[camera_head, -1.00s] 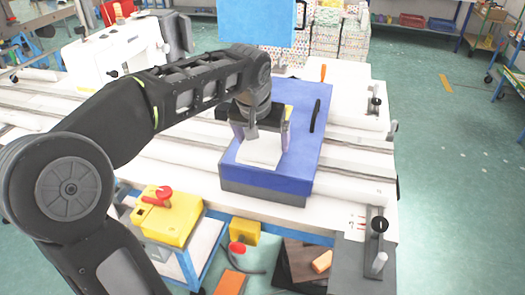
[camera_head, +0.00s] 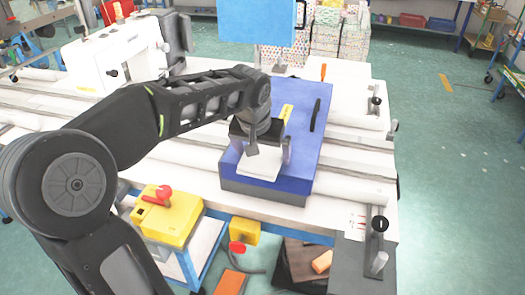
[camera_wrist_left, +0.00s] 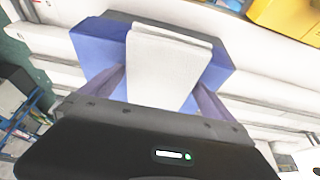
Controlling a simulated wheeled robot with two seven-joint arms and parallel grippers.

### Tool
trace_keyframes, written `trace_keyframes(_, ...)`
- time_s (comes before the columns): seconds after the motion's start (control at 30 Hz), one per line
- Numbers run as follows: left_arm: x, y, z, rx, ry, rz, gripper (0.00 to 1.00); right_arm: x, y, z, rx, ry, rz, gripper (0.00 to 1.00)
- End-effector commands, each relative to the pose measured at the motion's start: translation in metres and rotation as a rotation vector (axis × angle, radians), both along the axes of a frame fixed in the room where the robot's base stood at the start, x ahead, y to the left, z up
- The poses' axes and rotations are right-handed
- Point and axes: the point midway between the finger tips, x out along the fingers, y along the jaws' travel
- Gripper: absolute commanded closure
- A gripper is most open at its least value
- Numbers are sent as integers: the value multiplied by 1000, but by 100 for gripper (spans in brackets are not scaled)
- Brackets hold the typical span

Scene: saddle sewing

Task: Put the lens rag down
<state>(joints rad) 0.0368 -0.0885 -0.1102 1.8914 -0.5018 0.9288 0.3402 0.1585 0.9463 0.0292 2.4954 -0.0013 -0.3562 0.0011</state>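The lens rag (camera_head: 260,162) is a white, flat, folded pad. It is over the front part of the blue box top (camera_head: 300,140) on the table. My left gripper (camera_head: 263,150) points down with one finger at each side of the rag and is shut on it. In the left wrist view the rag (camera_wrist_left: 165,65) lies between the two purplish fingers, with the blue box (camera_wrist_left: 98,48) beyond it. I cannot tell whether the rag touches the box top. My right gripper is not in view.
A black bar (camera_head: 316,115) and a yellow label (camera_head: 286,114) are on the box top. A white sewing machine (camera_head: 112,58) stands at back left. A blue panel (camera_head: 262,22) stands behind the box. A yellow control box (camera_head: 168,215) is below, at the table's front.

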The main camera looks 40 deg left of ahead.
Motion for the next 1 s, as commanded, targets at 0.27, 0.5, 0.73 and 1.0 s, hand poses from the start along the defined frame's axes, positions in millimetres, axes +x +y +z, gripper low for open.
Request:
trace_keyframes(0.27,0,0,5,0,0,0,0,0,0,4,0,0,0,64)
trace_keyframes(0.5,-9,-4,31,0,-5,-1,0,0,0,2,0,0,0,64)
trace_keyframes(0.73,-27,-10,76,0,-5,0,0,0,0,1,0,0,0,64)
trace_keyframes(1.0,-41,-15,111,0,-2,0,0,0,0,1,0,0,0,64)
